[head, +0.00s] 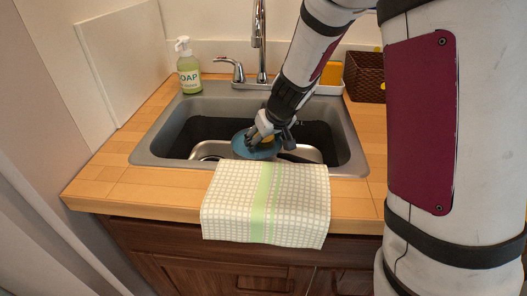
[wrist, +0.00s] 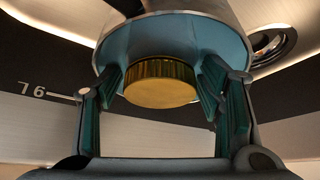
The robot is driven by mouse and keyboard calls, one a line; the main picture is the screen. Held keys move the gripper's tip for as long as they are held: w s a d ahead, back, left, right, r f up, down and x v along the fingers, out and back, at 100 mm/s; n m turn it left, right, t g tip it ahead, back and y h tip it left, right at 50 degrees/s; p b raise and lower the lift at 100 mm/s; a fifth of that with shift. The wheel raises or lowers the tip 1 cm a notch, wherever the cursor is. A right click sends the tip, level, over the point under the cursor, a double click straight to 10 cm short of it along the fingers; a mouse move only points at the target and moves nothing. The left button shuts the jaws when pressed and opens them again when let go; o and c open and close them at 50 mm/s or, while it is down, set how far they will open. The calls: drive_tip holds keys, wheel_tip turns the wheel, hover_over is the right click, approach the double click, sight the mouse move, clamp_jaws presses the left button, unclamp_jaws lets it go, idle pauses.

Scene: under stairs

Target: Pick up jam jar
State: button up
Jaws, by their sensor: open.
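The jam jar shows only as a round gold lid (wrist: 160,84) in the wrist view; its body is hidden. A small yellow patch by my gripper in the head view may be this lid. The lid is in front of a blue round dish (wrist: 118,50), which also shows in the sink in the head view (head: 243,149). My gripper (head: 268,137) reaches down into the sink. In the wrist view my gripper (wrist: 164,76) is open, with one finger on each side of the lid. Small gaps show between lid and fingers; contact is unclear.
The steel sink (head: 150,147) has raised walls around my gripper. A checked towel (head: 225,205) hangs over the front edge. A tall faucet (head: 261,40), a soap bottle (head: 188,68) and a brown basket (head: 363,76) stand behind. The counter left of the sink is clear.

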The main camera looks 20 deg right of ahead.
drive_tip(key=shift+r, duration=0.1)
clamp_jaws()
drive_tip(key=shift+r+p, duration=2.45)
drive_tip(key=shift+r, duration=2.55)
